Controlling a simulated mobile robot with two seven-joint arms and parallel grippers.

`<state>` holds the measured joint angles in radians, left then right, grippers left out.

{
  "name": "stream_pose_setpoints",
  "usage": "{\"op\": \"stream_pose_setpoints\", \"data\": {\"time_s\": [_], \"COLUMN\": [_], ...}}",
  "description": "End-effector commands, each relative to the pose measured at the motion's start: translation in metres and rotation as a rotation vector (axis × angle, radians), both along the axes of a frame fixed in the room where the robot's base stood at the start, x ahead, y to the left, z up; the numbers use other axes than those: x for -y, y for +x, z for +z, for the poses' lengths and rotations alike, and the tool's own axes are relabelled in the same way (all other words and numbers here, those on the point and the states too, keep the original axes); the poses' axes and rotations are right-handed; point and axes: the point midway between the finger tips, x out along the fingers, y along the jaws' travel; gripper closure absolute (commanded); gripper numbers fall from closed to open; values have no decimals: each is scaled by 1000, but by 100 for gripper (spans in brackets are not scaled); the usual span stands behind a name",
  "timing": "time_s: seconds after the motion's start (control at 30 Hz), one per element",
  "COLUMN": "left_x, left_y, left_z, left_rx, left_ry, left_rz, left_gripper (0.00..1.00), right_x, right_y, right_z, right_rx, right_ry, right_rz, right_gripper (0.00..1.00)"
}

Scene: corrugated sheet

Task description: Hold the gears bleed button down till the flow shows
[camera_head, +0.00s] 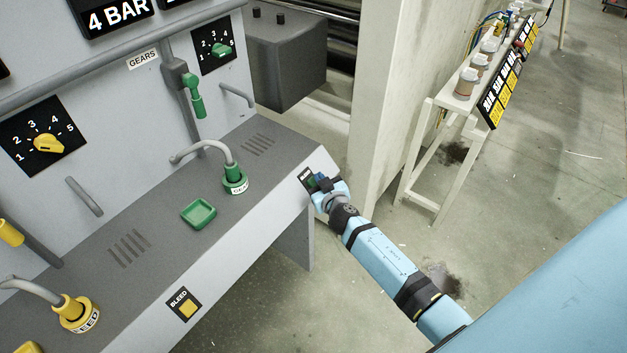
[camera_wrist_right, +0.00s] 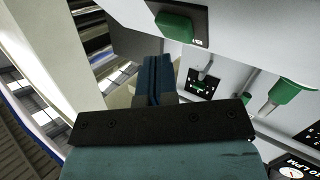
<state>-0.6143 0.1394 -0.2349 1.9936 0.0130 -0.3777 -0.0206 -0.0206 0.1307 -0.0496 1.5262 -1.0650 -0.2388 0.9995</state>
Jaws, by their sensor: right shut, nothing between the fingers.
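The green bleed button sits on a black plate (camera_head: 306,174) at the right end of the bench's front face. In the head view my right gripper (camera_head: 318,186) covers most of this plate. In the right wrist view a green button (camera_wrist_right: 175,27) on a black plate shows near the top. My right gripper's blue fingers (camera_wrist_right: 158,80) are shut and empty, just below it in that picture. I cannot tell whether they touch the button. The GEARS label (camera_head: 143,60) is on the panel above. My left gripper is out of view.
A yellow button (camera_head: 187,309) sits on another bleed plate further left. A green tray (camera_head: 198,213) and a green hose fitting (camera_head: 235,178) are on the bench top. A pale post stands behind the gripper. A gauge (camera_wrist_right: 291,172) marked LPM shows partly; its reading is unclear.

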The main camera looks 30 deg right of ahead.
Motion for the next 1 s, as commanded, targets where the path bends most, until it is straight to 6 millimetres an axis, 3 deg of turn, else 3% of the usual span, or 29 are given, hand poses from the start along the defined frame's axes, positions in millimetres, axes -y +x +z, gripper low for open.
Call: {"op": "stream_pose_setpoints", "data": {"time_s": [0.37, 0.8, 1.0], "left_x": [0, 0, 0], "left_y": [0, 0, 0], "left_z": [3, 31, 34], "left_rx": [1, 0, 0], "left_ry": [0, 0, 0], "left_rz": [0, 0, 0], "left_gripper": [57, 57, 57], "right_x": [1, 12, 14], "right_y": [-2, -28, -34], "right_z": [3, 33, 36], "right_rx": [0, 0, 0], "right_ry": [1, 1, 1], "right_rz": [-1, -1, 0], "right_gripper": [100, 100, 100]}}
